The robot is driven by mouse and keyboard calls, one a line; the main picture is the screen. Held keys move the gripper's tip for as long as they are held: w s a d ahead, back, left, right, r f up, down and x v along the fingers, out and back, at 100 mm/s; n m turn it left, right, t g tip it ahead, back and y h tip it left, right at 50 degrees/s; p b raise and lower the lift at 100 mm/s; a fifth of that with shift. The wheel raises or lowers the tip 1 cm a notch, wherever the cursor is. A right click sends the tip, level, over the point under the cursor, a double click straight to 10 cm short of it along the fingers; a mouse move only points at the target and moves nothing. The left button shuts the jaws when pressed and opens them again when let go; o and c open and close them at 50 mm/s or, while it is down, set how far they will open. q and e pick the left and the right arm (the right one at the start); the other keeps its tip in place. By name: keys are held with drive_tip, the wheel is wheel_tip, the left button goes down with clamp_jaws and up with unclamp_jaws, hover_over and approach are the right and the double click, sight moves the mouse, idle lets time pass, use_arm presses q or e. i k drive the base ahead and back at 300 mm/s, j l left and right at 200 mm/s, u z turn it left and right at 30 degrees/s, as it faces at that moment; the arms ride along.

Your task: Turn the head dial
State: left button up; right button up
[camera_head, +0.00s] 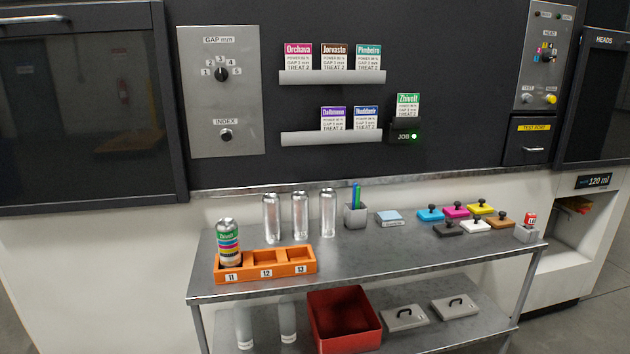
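A dial (548,56) ringed by small coloured number marks sits on the grey control panel (529,78) at the upper right. Its pointer direction is too small to tell. The word HEADS is on the dark cabinet (601,85) beside that panel. Another panel (192,101) at the left has a black GAP mm dial (221,75), marked 1 to 5, above a black INDEX knob (225,135). Neither of my grippers is in view.
A metal table (365,262) stands below, with an orange tray (267,276) holding a printed can (228,242), several plain cans, a pen cup (355,215) and coloured pads. Job cards sit on wall rails. The space before the upper right panel looks clear.

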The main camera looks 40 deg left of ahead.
sight(546, 57)
drive_tip(key=u, duration=1.6)
drive_tip(key=i+l, duration=0.1)
drive_tip(key=l, duration=0.35)
drive_tip(key=i+l, duration=0.1)
drive_tip(key=l, duration=0.3)
drive_tip(key=i+l, duration=0.1)
drive_tip(key=l, duration=0.35)
drive_tip(key=i+l+z, duration=0.1)
drive_tip(key=l, duration=0.3)
drive_tip(key=i+l, duration=0.15)
drive_tip(key=l, duration=0.3)
drive_tip(key=i+l, duration=0.1)
drive_tip(key=l, duration=0.3)
